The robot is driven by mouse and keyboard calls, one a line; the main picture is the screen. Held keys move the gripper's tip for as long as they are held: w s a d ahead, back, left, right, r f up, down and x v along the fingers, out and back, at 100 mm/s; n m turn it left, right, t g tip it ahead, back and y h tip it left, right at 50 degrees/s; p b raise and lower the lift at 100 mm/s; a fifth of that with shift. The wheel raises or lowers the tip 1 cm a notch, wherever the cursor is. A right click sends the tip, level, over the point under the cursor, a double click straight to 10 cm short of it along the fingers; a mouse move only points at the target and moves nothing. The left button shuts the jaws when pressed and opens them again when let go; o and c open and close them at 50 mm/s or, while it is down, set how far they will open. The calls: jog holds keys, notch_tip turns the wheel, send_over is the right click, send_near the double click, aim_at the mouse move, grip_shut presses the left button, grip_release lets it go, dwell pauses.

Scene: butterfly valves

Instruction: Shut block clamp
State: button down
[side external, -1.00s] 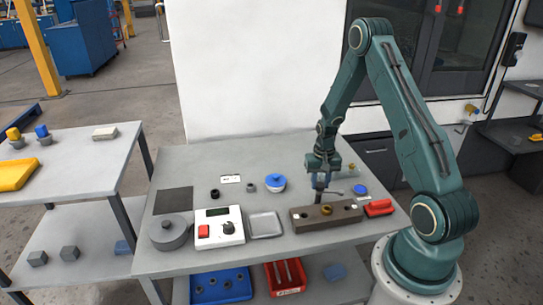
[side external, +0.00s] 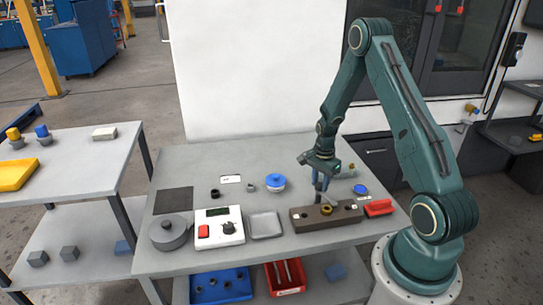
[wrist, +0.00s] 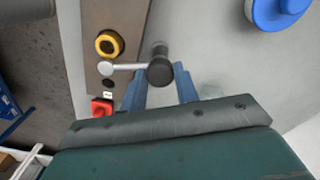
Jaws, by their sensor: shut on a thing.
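The block clamp is a brown block (side external: 300,219) with a brass-yellow ring (side external: 327,210) on top. In the wrist view the block (wrist: 122,18) runs down the left side, with the yellow ring (wrist: 108,43) on it. A silver lever (wrist: 128,67) reaches from a round pivot on the block, below the ring, to a dark knob (wrist: 160,70) off the block's edge. My gripper (side external: 318,197) is low at the block's back edge. In the wrist view its two blue fingers (wrist: 160,80) are shut on the dark knob. The fingers partly hide the lever in the side view.
A red object (side external: 378,207) is at the block's right end. A blue disc (side external: 361,189) lies behind it. A blue-topped round part (side external: 276,182), a grey tray (side external: 265,225) and a control box (side external: 218,228) stand to the left.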

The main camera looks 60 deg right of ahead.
aim_at(320, 185)
jog(key=shift+m, duration=2)
jog(key=c, duration=1.1)
grip_release()
jog(key=shift+o, duration=0.2)
jog(key=shift+r, duration=0.15)
notch_tip(320, 185, up, 14)
jog(key=shift+f, duration=0.2)
jog(key=shift+a+r, duration=0.1)
